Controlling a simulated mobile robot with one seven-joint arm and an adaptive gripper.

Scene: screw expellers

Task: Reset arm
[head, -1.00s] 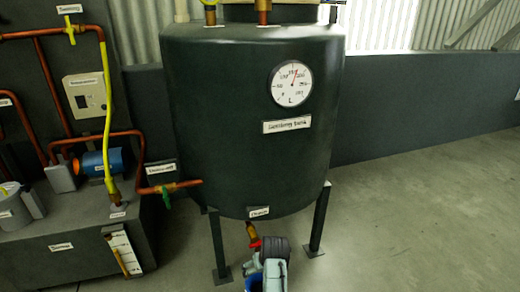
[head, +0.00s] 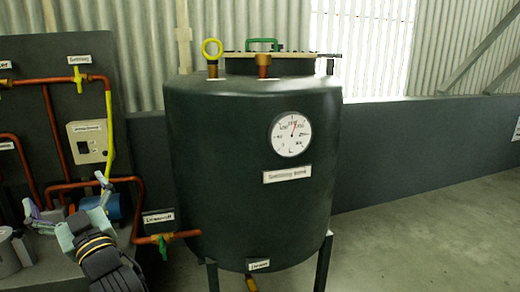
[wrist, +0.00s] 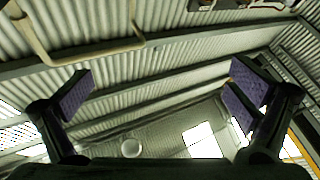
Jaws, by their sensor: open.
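My gripper (head: 53,205) is at the lower left of the head view, in front of the pipework left of the tank. Its fingers are spread apart and point up and left. In the wrist view my gripper (wrist: 157,92) shows its two purple-padded fingers wide apart with nothing between them.
A dark green tank (head: 240,215) on legs stands in the middle, with a round gauge (head: 290,134). A green-handled valve (head: 162,243) sticks out at its lower left. Copper pipes (head: 50,120) are at the left. The floor (head: 430,235) at the right is clear.

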